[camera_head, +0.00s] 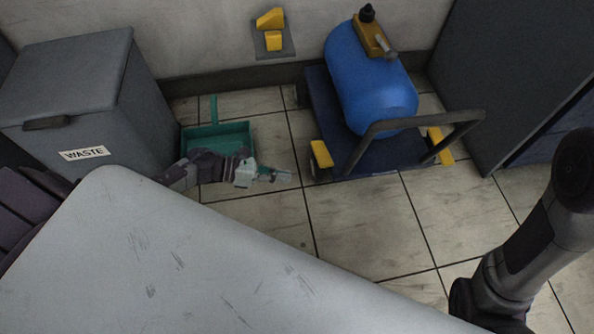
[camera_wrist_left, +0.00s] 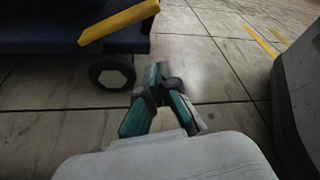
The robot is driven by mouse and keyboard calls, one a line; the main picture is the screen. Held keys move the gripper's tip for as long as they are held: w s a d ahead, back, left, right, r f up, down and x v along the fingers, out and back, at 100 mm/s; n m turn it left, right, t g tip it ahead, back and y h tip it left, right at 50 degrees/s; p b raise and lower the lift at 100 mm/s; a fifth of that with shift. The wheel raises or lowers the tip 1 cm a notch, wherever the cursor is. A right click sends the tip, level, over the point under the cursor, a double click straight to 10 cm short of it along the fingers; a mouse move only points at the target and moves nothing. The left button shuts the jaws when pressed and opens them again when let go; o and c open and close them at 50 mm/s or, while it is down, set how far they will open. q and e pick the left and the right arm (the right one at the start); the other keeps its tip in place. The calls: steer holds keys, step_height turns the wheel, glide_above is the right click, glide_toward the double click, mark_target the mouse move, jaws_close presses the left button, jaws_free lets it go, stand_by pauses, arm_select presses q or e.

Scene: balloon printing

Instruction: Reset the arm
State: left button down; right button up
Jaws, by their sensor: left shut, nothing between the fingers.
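My left gripper (camera_head: 273,174) reaches in from the left, past the far edge of the table, over the tiled floor. It is shut and empty. In the left wrist view its green and grey fingers (camera_wrist_left: 158,82) meet at the tips in front of bare floor. My right arm (camera_head: 525,245) comes down at the right edge of the head view, and its gripper is not visible there.
A pale table (camera_head: 180,260) fills the front. A grey waste bin (camera_head: 70,95) stands at the left, beside a green dustpan (camera_head: 232,131). A blue tank (camera_head: 365,85) lies on a cart (camera_head: 372,160) with a dark handle. Floor right of the cart is clear.

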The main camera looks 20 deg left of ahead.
arm_select(q)
steer(key=shift+s+a+r, duration=0.2)
steer(key=shift+s+a, duration=0.1)
steer(key=shift+a, duration=0.25)
